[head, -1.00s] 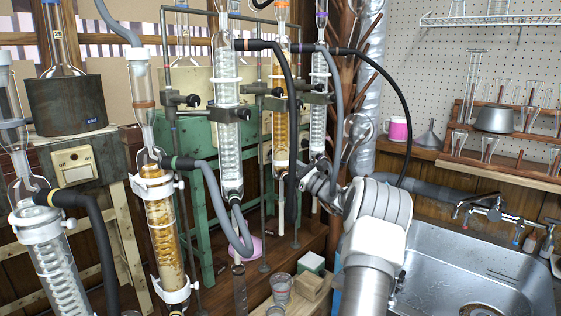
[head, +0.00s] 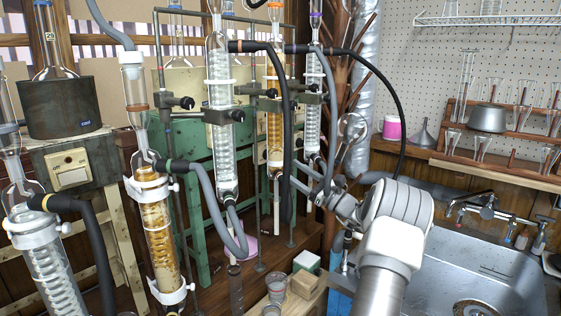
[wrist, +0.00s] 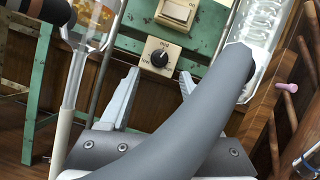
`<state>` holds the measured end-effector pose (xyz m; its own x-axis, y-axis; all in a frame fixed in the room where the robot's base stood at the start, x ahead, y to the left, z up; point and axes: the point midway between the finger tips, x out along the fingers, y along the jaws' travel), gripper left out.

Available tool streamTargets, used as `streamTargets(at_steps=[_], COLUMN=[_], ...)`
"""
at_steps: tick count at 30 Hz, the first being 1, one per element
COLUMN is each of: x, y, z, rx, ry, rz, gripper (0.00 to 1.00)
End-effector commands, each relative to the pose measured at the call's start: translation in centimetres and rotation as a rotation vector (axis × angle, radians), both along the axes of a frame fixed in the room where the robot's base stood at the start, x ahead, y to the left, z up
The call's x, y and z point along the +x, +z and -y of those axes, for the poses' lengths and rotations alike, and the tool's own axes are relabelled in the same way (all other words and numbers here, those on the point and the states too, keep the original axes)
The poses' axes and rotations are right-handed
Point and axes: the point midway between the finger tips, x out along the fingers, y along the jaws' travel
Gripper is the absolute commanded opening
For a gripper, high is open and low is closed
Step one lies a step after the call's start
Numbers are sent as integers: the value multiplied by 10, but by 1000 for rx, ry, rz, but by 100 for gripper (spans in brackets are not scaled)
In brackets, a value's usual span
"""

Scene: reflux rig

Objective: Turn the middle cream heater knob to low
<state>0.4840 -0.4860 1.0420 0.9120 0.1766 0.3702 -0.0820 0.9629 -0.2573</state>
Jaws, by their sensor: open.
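In the wrist view, a black heater knob (wrist: 158,58) sits on a small cream plate (wrist: 151,68) on the green frame. A cream switch plate (wrist: 179,11) is just above it. My gripper (wrist: 159,74) is open and empty, with one finger on each side of the view below the knob, apart from it. The knob's pointer setting is too small to read. A thick grey hose (wrist: 185,135) crosses in front of the gripper and hides part of the right finger. In the head view, my gripper is largely hidden among hoses, and I cannot make out this knob.
Glass condensers (head: 220,120) and black hoses (head: 290,110) crowd the left and middle. A glass tube (wrist: 75,80) stands left of my gripper in the wrist view. A steel sink (head: 470,265) is at the right. Small boxes (head: 305,283) stand low in front.

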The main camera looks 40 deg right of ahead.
Motion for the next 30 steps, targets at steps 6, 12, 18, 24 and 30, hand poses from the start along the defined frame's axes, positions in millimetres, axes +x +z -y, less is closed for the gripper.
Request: streamTargets(at_steps=[6, 12, 18, 24, 30], x=[-50, -80, -92, -92, -89], y=[-19, -32, -37, -38, -37], z=[10, 16, 18, 17, 15], rx=[2, 1, 0, 0, 5], ry=[-3, -2, 0, 1, 6], rz=[-1, -2, 0, 0, -1], gripper=[63, 63, 63, 63, 63])
